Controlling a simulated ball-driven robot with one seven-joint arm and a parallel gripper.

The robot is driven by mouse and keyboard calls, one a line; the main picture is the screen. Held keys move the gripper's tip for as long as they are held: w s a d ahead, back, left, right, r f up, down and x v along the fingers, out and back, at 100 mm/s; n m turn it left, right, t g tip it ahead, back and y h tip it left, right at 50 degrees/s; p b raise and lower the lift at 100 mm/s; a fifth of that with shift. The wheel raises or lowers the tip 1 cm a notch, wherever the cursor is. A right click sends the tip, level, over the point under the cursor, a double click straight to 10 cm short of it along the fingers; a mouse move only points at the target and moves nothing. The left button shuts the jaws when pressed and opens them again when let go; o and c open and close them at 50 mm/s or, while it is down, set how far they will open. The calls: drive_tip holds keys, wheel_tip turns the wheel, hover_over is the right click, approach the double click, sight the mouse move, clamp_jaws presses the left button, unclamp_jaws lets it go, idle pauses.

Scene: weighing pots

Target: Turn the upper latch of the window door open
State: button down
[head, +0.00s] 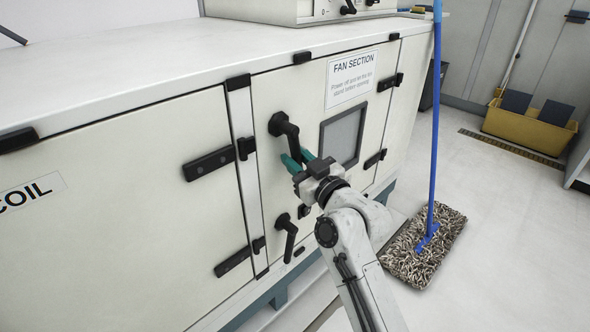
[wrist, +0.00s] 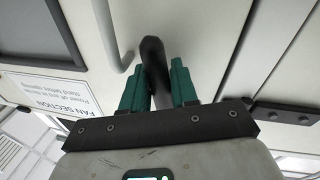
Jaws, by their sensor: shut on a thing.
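The window door (head: 304,98) is a pale panel with a dark-framed window (head: 342,137) and a "FAN SECTION" label; it looks closed. Its upper latch (head: 281,125) is a black handle near the door's left edge, its lever pointing down and slightly right. My gripper (head: 298,158) has teal fingers shut on the lower part of this lever. In the wrist view the dark lever (wrist: 154,62) stands between the two fingers (wrist: 157,85). The fingers hide the lever's end in the head view. The lower latch (head: 285,236) hangs downward below, apart from my gripper.
The "COIL" door (head: 120,180) is left of the window door, with black hinges (head: 209,163) between. A mop (head: 425,250) with a blue pole stands on the floor at right. A yellow bin (head: 530,128) is farther back.

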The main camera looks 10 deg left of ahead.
drive_tip(key=c, duration=1)
unclamp_jaws()
drive_tip(key=shift+d, duration=0.1)
drive_tip(key=p+v, duration=0.1)
drive_tip(key=v, duration=0.9)
drive_tip(key=shift+s+d+f+p, duration=0.1)
drive_tip(key=shift+s+d+p, duration=0.05)
drive_tip(key=shift+s+p, duration=0.15)
drive_tip(key=shift+c, duration=0.3)
